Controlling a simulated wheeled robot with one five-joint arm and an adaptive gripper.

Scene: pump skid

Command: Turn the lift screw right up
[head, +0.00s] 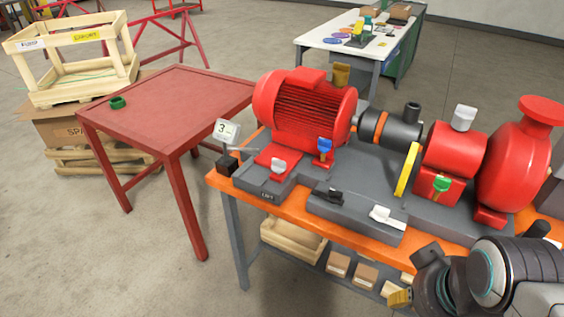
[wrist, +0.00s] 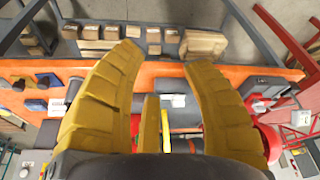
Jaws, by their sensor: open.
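A grey block marked LIFT (head: 267,196) is at the front left of the pump skid, below the red motor (head: 305,105). A pale grey knob (head: 278,165) stands above that label, by a red plate; I cannot tell for certain that it is the lift screw. A small display reading 3 (head: 227,131) stands at the skid's left corner. My gripper (head: 400,298) is at the lower right, in front of the skid and well apart from the knob. In the wrist view my gripper (wrist: 160,60) has its yellow fingers spread, with nothing held between them.
The orange bench edge (head: 325,225) runs along the front. A red table (head: 170,100) stands left, with floor between.

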